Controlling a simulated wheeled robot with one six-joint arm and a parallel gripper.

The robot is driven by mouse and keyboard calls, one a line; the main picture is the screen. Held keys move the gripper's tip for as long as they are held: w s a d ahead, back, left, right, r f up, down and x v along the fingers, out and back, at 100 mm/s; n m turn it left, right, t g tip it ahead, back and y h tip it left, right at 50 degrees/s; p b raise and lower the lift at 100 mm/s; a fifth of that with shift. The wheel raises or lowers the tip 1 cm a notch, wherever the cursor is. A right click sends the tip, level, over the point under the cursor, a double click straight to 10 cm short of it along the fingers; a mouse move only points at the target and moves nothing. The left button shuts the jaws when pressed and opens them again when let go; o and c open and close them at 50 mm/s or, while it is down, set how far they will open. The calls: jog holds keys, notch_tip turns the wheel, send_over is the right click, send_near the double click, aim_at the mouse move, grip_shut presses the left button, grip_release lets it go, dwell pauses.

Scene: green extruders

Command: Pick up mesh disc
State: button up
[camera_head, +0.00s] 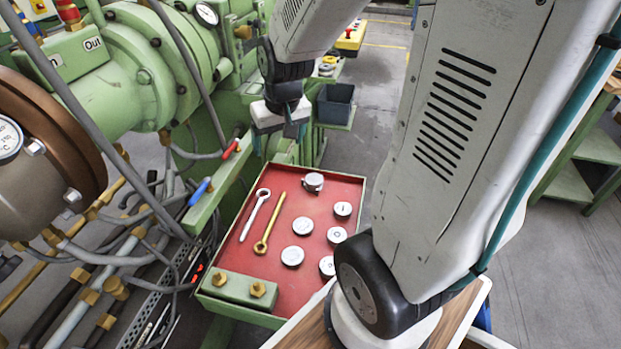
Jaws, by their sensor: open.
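Several small round whitish-grey discs lie on the red tray (315,285). They include a rear disc that looks thicker (312,182), a middle disc (303,226), a right disc (343,210) and a front disc (292,256). Some carry faint marks; I cannot tell which is the mesh disc. My gripper (292,130) is above and behind the tray's far edge, apart from the discs. It is small and partly hidden by my wrist. It is open, and I see nothing between its fingers.
A silver wrench (255,214) and a brass wrench (270,222) lie on the tray's left half. A green block with brass fittings (232,288) sits at its front left. The green extruder (130,70) stands close on the left, with hoses. A dark bin (336,104) stands behind.

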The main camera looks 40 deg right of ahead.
jog(key=w+d+f+m+h, duration=0.15)
jog(key=w+d+f, duration=0.25)
jog(key=d+f, duration=0.6)
jog(key=m, duration=0.2)
send_near(314, 179)
notch_tip(314, 179, down, 2)
jog(key=shift+t+h, duration=0.25)
jog(key=shift+t, duration=0.15)
jog(key=shift+x, duration=3.1)
jog(key=c, duration=1.2)
